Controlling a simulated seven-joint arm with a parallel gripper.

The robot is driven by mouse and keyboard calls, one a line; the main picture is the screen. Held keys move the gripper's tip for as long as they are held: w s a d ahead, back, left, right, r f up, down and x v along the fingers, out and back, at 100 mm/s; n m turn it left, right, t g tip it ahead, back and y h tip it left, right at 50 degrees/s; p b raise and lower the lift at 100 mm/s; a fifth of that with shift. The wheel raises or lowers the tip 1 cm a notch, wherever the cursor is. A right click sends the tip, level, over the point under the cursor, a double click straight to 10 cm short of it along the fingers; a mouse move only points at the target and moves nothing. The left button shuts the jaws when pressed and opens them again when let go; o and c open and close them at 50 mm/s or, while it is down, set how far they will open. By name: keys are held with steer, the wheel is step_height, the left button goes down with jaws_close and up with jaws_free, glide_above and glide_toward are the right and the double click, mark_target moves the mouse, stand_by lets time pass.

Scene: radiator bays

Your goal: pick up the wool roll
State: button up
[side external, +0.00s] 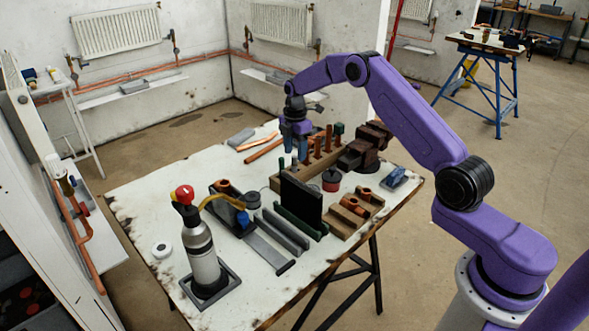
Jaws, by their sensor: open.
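My gripper (296,151) is open and points down near the back of the worktable (135,208), beside the wooden tool rack (308,166). I see nothing between its fingers, but they are small and partly merge with the rack's tools. I cannot tell for certain which thing is the wool roll. A grey block-like piece (240,137) lies at the table's back edge, left of my gripper.
A gas torch bottle (201,255) stands in a dark tray at the front left. A black upright plate (301,203) stands mid-table. A brown vise (366,148) is right of my gripper. Copper pipes (263,149) lie at the back. The left table surface is mostly clear.

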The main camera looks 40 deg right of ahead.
mark_target(294, 159)
step_height(294, 159, down, 4)
steer(key=shift+w+f, duration=0.1)
steer(key=shift+c, duration=0.3)
jaws_close()
